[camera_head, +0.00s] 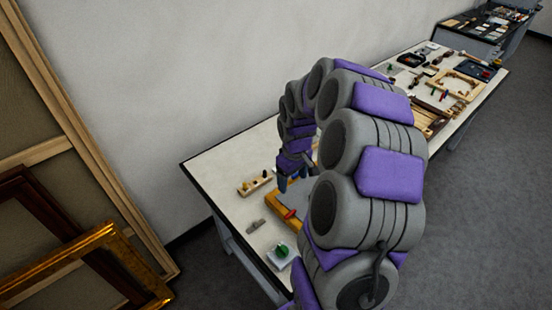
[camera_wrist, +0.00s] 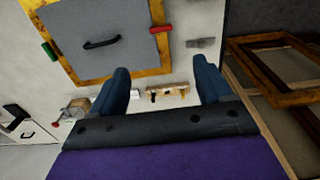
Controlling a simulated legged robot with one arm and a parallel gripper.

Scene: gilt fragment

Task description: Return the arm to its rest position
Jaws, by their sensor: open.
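My arm, grey with purple pads, rises in the middle of the head view and curves over to the table. My gripper (camera_head: 291,176) hangs above the near part of the white table (camera_head: 222,160). In the wrist view my gripper (camera_wrist: 165,85) shows two dark blue fingers spread apart with nothing between them. Below the fingers lies a gilt-edged frame with a grey panel (camera_wrist: 110,22) and a black handle. My arm hides part of this frame (camera_head: 275,200) in the head view.
A wooden rack with pegs (camera_head: 256,182), a small grey piece (camera_head: 256,225) and a green-topped white block (camera_head: 281,254) lie on the table. Gilt frames (camera_head: 110,240) lean at the left. More tools and wooden frames (camera_head: 458,84) fill the far table end. Grey floor is open at the right.

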